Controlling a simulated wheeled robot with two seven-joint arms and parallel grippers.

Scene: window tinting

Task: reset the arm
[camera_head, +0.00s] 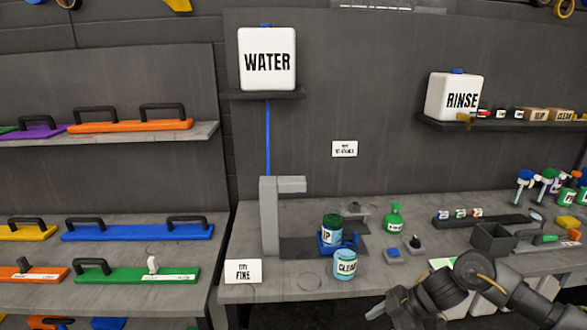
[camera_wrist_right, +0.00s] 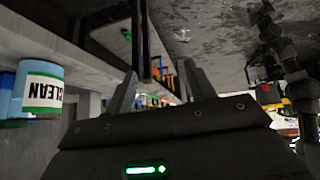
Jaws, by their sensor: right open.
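My right arm comes in from the lower right in the head view, and its gripper (camera_head: 388,308) is low, in front of the workbench edge. In the right wrist view my right gripper (camera_wrist_right: 160,82) shows two fingers apart with nothing held between them. A light-blue container labelled CLEAN (camera_head: 345,264) stands at the front of the bench, left of the gripper and apart from it. It also shows in the right wrist view (camera_wrist_right: 38,92), upside down at the left. My left gripper is not in either view.
The workbench (camera_head: 300,291) holds a grey stand (camera_head: 270,215), a blue-and-green container (camera_head: 332,228), a green bottle (camera_head: 394,217) and a dark open box (camera_head: 493,240). A WATER tank (camera_head: 267,60) and a RINSE tank (camera_head: 455,97) sit on shelves.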

